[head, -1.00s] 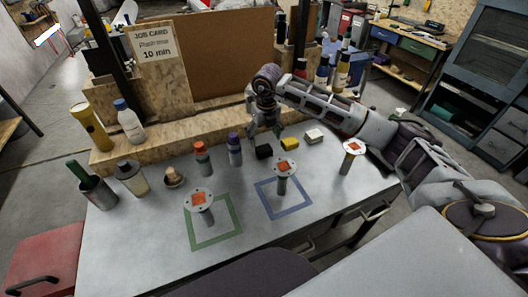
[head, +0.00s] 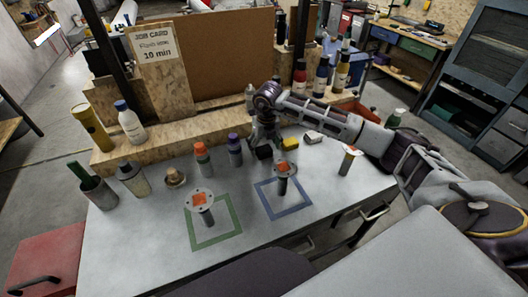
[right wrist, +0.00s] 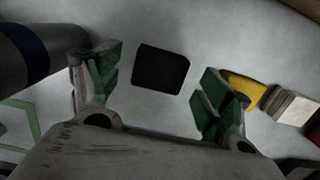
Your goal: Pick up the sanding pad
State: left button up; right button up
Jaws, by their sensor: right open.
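A small black block (head: 264,153), which looks like the sanding pad, lies on the grey bench top. In the right wrist view the black pad (right wrist: 161,69) lies flat, ahead of and between the green-lined fingers of my right gripper (right wrist: 158,92). The fingers are open and hold nothing; a gap of bench shows on each side of the pad. In the head view my right gripper (head: 264,136) points down just above and behind the pad, partly covering it. My left gripper is in neither view.
A yellow block (head: 289,143) and a pale block (head: 313,137) lie right of the pad. A purple-capped bottle (head: 235,149) stands close on its left. Flanged posts (head: 283,181) stand nearer the front. A wooden ledge (head: 180,135) runs behind.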

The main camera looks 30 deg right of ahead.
jog(key=shift+w+f, duration=0.15)
jog(key=shift+f, duration=1)
jog(key=shift+c, duration=0.3)
jog(key=c, duration=1)
